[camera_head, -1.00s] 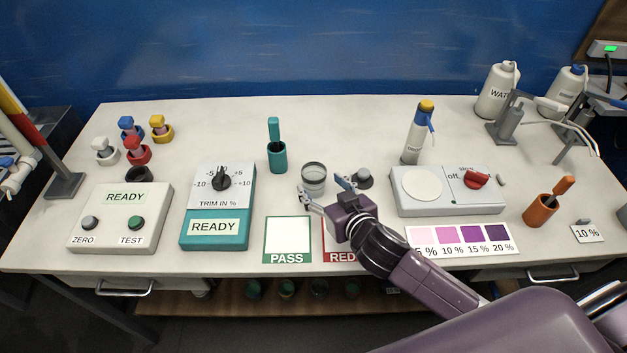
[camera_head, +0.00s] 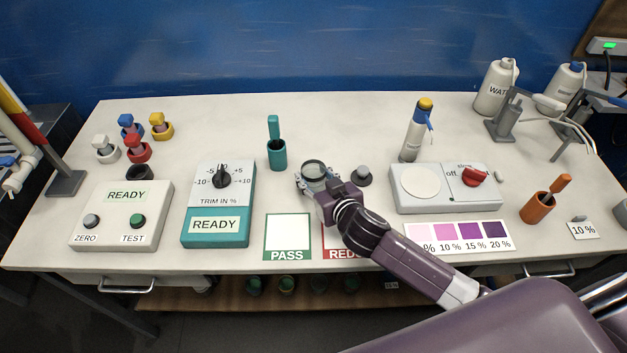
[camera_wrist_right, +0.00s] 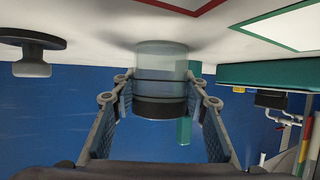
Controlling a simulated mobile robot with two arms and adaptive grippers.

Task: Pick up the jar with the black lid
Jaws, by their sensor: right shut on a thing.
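The jar (camera_head: 313,171) is a small clear glass cylinder with a dark rim, standing upright on the table near the middle. In the right wrist view, which is upside down, its clear body (camera_wrist_right: 161,62) and black lid (camera_wrist_right: 160,107) show between the fingers. My right gripper (camera_head: 313,181) has come in from the lower right and is shut on the jar, with a finger on either side. The jar's base still appears to touch the table. My left gripper is not in view.
A dark grey knob-shaped object (camera_head: 362,175) stands close to the right of the gripper. A teal cup (camera_head: 277,156) with a handle stands behind left. The teal trim box (camera_head: 222,175) is to the left, and a white stirrer (camera_head: 443,202) is to the right.

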